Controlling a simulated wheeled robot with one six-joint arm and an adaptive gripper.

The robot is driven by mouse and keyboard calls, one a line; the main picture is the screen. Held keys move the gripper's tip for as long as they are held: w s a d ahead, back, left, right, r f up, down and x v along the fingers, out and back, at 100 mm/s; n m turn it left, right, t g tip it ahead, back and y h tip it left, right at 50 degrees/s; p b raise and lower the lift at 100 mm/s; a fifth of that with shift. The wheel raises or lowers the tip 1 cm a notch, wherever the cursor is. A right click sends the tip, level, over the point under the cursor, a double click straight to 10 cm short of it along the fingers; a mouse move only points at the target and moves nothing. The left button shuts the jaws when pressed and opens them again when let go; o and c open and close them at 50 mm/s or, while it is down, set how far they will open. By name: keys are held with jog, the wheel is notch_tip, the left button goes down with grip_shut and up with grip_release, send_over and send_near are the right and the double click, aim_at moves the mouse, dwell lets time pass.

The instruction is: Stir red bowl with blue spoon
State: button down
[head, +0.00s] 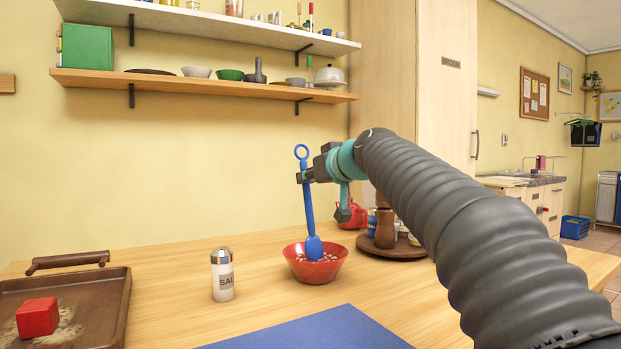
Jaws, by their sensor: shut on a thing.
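The red bowl (317,271) stands on the wooden table in the head view and holds small whitish bits. The blue spoon (308,212) is upright, with a ring at the top of its handle. Its head is down at the bowl, in front of the far rim, over or among the bits; whether it touches the bottom cannot be seen. My gripper (306,175) is shut on the upper part of the spoon's handle, above the bowl. My arm comes in from the right.
A salt shaker (222,274) stands left of the bowl. A brown tray (118,304) with a red block (38,317) is at the left. A blue mat (310,330) lies in front. A round dark board (391,250) with jars and a red item (352,215) are behind, at right.

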aim_at(307, 155)
jog(key=shift+w+a+r+p, duration=0.1)
jog(key=shift+w+r+p, duration=0.05)
jog(key=shift+r+p, duration=0.55)
jog(key=shift+w+a+r+p, duration=0.15)
jog(key=shift+r+p, duration=0.4)
jog(key=shift+r, duration=0.25)
jog(key=shift+w+a+r+p, duration=0.1)
jog(key=shift+w+r+p, duration=0.05)
jog(key=shift+r+p, duration=0.55)
jog(key=shift+r, duration=0.1)
